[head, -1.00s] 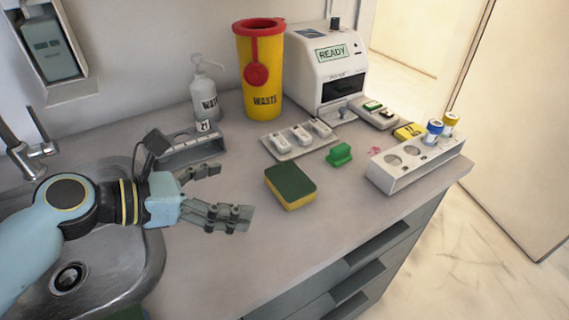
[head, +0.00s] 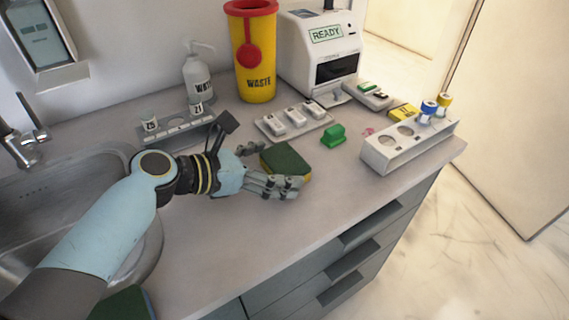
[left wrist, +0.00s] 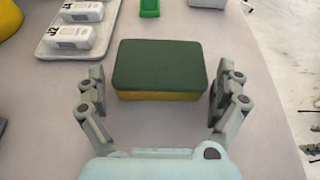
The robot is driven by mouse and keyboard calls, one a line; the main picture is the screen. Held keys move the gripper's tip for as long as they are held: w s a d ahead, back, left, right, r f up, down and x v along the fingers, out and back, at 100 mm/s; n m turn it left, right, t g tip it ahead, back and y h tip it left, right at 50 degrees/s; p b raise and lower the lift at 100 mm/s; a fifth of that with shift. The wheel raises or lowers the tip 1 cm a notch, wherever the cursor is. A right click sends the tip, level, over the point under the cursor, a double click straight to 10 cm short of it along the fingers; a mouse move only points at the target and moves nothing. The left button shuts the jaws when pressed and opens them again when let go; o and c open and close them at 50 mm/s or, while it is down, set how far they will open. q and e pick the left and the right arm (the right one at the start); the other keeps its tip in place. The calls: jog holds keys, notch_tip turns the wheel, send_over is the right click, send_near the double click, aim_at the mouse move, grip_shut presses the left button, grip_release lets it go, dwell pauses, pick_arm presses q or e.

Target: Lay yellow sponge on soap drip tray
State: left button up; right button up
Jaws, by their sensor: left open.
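The yellow sponge (head: 287,161) has a dark green top and lies flat on the counter. It also shows in the left wrist view (left wrist: 158,72). My left gripper (head: 277,166) is open, with its fingers either side of the sponge's near end. In the left wrist view the left gripper (left wrist: 160,88) has visible gaps between both fingers and the sponge. A wall soap dispenser at the upper left has a pale ledge below it, which looks like the soap drip tray (head: 64,78); no object shows on it. My right gripper is out of view.
A tray of white cartridges (head: 293,121) and a green block (head: 333,135) lie just beyond the sponge. A white tube rack (head: 410,145) stands to the right. A sink (head: 60,200) is at left. Another green-topped piece (head: 124,304) shows at the bottom edge.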

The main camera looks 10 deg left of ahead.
pick_arm(q)
jog(key=shift+c, duration=0.4)
jog(key=c, duration=0.4)
jog(key=shift+o, duration=0.2)
jog(key=shift+r, duration=0.15)
